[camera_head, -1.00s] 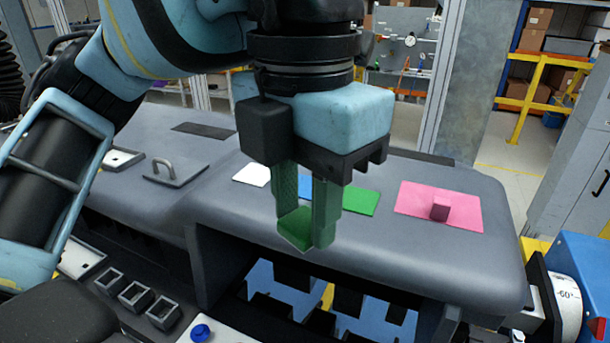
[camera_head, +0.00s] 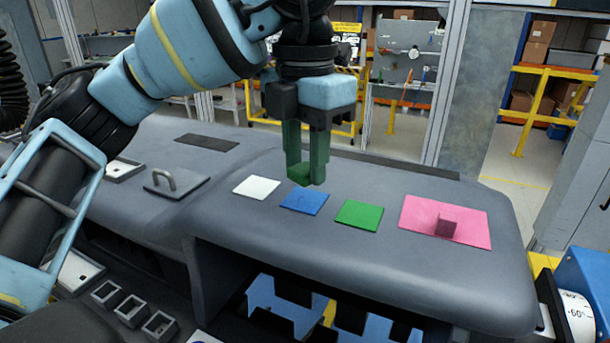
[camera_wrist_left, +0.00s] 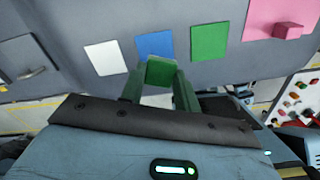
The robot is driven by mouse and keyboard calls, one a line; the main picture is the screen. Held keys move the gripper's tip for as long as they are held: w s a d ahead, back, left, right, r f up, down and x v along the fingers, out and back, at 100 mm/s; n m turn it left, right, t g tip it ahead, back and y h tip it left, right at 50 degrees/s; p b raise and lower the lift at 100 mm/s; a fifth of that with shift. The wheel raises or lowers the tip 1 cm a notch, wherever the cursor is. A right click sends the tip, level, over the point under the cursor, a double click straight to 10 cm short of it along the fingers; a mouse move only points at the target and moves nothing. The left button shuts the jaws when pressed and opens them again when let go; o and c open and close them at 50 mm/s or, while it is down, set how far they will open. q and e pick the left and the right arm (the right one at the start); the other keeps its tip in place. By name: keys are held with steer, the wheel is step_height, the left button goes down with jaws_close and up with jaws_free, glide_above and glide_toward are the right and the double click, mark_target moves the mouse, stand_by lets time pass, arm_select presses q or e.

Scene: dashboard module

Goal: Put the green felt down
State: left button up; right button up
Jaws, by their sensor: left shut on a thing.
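My left gripper (camera_head: 305,172) points down above the far part of the dashboard, its greenish fingers shut on a small green piece, the green felt (camera_head: 299,175). In the left wrist view the green felt (camera_wrist_left: 160,71) sits between the fingertips, in front of the blue square. A flat green square (camera_head: 359,215) lies on the dashboard, right of the blue square (camera_head: 304,200); it also shows in the left wrist view (camera_wrist_left: 209,41). The held felt is apart from the green square, up and left of it in the head view. My right gripper is not in view.
A white square (camera_head: 256,187) lies left of the blue one. A pink sheet (camera_head: 471,227) with a raised pink block (camera_head: 446,225) lies to the right. A grey plate with a handle (camera_head: 166,182) is at left. The dashboard surface (camera_head: 420,275) between them is bare.

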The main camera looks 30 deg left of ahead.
mark_target(305, 164)
arm_select(q)
steer(key=f, duration=0.2)
steer(key=w+f, duration=0.1)
steer(key=shift+a, duration=0.25)
steer(key=shift+f+b, duration=0.3)
steer(key=shift+f, duration=0.1)
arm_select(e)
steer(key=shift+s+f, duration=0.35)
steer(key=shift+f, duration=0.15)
arm_select(q)
steer(key=shift+f, duration=0.1)
steer(key=o, duration=0.9)
steer(key=shift+o, duration=0.2)
